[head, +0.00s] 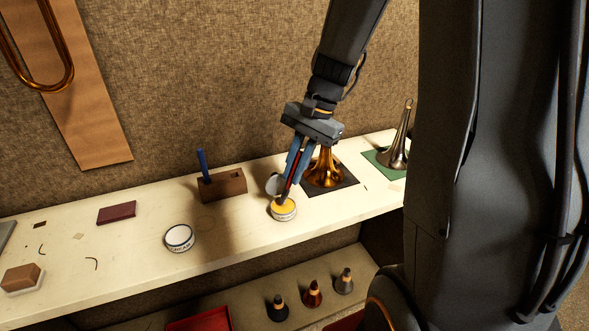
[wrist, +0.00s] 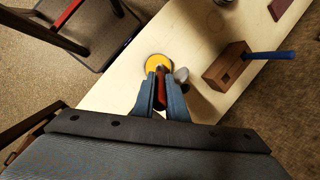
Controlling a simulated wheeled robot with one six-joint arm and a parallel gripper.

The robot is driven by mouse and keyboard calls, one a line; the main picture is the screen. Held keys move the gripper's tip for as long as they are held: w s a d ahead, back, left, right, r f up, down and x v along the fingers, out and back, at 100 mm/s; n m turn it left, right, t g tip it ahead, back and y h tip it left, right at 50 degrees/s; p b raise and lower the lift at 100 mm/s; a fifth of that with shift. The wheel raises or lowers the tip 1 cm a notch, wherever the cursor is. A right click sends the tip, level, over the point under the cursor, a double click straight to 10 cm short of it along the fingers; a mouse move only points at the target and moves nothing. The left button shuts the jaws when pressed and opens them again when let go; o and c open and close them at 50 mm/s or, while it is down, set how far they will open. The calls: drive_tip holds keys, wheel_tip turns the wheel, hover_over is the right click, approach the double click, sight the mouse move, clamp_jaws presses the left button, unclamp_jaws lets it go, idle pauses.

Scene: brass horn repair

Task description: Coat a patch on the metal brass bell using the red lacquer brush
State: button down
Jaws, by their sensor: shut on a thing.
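My gripper (head: 291,178) is shut on the red lacquer brush (head: 293,170), which points down with its tip at the yellow contents of an open tin (head: 284,213). Whether the bristles touch the surface or dip in is hidden. In the wrist view the blue fingers (wrist: 161,74) grip the red handle (wrist: 161,92), and the yellow tin (wrist: 158,61) lies just past them. The brass bell (head: 325,172) stands mouth down on a dark square mat, right behind the gripper. A silvery bell (head: 396,152) stands on a green mat (head: 381,168) farther right.
A grey lid (head: 273,184) is beside the tin. A wooden block (head: 223,187) holds a blue-handled tool (head: 202,164). A white tin (head: 179,238) and maroon block (head: 116,213) are to the left. The bench front edge is clear.

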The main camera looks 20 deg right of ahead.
drive_tip(key=shift+f, duration=0.6)
idle(2.1)
drive_tip(key=shift+r+p, duration=3.25)
drive_tip(key=shift+r, duration=0.35)
